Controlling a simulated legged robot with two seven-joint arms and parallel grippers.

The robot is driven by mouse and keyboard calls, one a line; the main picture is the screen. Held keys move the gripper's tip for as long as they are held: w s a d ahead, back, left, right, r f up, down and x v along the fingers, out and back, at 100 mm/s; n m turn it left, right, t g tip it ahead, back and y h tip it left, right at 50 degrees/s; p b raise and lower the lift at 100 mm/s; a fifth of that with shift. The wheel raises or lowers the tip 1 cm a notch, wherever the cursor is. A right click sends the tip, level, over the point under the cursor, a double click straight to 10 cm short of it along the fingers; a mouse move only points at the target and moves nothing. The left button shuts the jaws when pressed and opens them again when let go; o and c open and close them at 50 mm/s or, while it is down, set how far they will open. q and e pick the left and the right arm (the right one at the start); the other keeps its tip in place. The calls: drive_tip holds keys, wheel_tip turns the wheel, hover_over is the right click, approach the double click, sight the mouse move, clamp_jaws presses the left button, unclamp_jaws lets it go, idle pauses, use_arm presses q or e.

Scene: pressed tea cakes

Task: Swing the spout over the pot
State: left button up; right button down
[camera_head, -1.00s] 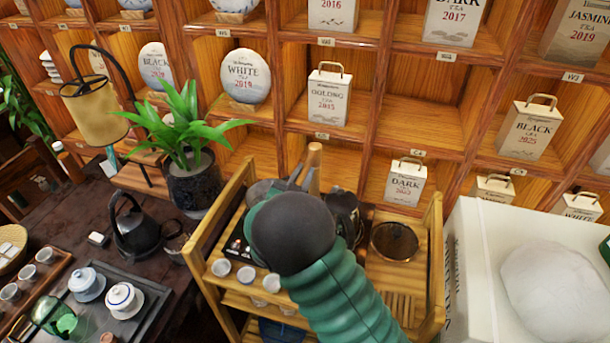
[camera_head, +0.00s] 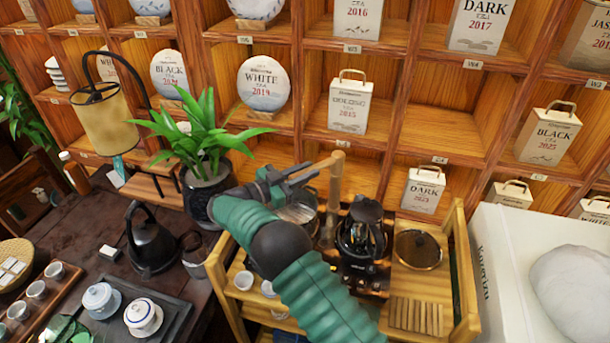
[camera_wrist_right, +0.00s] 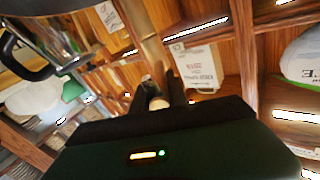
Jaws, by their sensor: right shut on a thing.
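The wooden spout has an upright post (camera_head: 334,200) at the back of the tea stand, with a short arm (camera_head: 325,163) at its top pointing left. My right gripper (camera_head: 310,174) is shut on the spout's arm. In the right wrist view the fingers (camera_wrist_right: 160,92) close around its pale round end (camera_wrist_right: 158,103). A shiny pot (camera_head: 299,208) sits below the gripper, partly hidden by my arm. A dark pot (camera_head: 362,235) stands on a burner right of the post. I cannot tell which pot the task names. My left gripper is not in view.
The wooden stand (camera_head: 462,265) also holds a round lidded dish (camera_head: 417,250) and small white cups (camera_head: 243,280). A potted plant (camera_head: 207,190) is close left of my right arm. Shelves with tea packages rise behind. A white box (camera_head: 490,265) stands at right.

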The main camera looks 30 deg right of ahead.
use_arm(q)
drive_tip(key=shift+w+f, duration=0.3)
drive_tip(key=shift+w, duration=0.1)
use_arm(e)
drive_tip(key=shift+w+f+m+g, duration=0.15)
drive_tip(key=shift+w+m+g, duration=0.3)
drive_tip(key=shift+g, duration=0.35)
drive_tip(key=c, duration=1.6)
unclamp_jaws()
drive_tip(key=o, duration=0.3)
use_arm(q)
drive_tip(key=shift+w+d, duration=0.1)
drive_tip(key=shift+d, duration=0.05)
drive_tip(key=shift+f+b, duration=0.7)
drive_tip(key=shift+b, duration=0.2)
use_arm(e)
drive_tip(key=a, duration=1.2)
drive_tip(key=shift+w, duration=0.2)
